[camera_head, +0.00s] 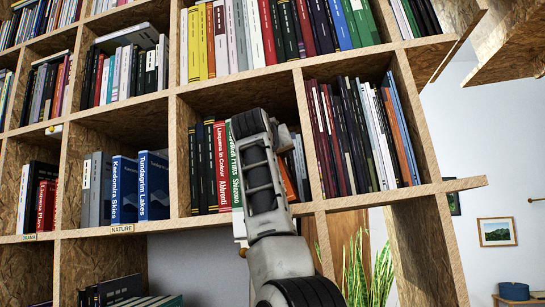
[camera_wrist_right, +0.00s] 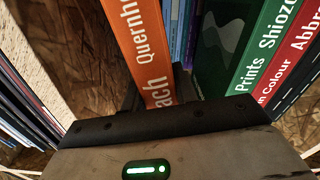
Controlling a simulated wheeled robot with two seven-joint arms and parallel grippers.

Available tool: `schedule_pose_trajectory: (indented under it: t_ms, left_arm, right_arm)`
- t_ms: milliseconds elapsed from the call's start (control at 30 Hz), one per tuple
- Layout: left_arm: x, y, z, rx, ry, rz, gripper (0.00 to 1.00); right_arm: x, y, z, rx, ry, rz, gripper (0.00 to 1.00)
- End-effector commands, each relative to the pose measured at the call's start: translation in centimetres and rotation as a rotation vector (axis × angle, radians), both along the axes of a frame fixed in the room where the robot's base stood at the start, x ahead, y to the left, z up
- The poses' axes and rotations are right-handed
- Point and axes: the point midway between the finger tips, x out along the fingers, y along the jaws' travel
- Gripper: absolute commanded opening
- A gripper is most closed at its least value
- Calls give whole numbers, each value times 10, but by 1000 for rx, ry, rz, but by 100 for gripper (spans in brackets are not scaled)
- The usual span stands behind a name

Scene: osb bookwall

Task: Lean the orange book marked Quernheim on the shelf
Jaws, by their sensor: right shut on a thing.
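The orange book (camera_wrist_right: 137,40) shows its spine with part of the name "Quernh..." in the right wrist view, tilted a little. An orange strip of it (camera_head: 288,180) shows beside my arm in the head view. My right gripper (camera_wrist_right: 160,98) is shut on the orange book, its dark fingers at the lower end of the spine. In the head view my right arm reaches up to the middle shelf (camera_head: 235,219) and hides most of the book and the fingertips. Whether the book touches the shelf board cannot be told. My left gripper is not in view.
A green book (camera_wrist_right: 262,50) and a red book (camera_wrist_right: 292,72) stand right of the orange book. Blue books (camera_wrist_right: 182,35) stand close behind it. A wooden divider (camera_wrist_right: 40,45) is at its left. The neighbouring bay holds a packed row of books (camera_head: 345,140).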

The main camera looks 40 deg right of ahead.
Motion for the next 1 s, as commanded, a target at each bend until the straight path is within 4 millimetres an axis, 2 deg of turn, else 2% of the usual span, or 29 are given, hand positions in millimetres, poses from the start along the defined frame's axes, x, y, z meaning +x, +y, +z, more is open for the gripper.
schedule_pose_trajectory:
  t_ms: [33,100,500,667,1000]
  left_arm:
    - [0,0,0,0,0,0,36]
    - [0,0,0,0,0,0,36]
    - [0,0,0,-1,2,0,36]
    - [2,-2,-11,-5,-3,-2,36]
    - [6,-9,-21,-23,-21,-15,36]
  right_arm:
    - [-2,1,4,-5,-8,0,37]
    - [-2,0,3,-5,-8,0,54]
    - [0,0,-2,2,3,-1,54]
    - [-16,19,-4,-2,-3,0,54]
    - [-69,83,-3,-3,-6,3,54]
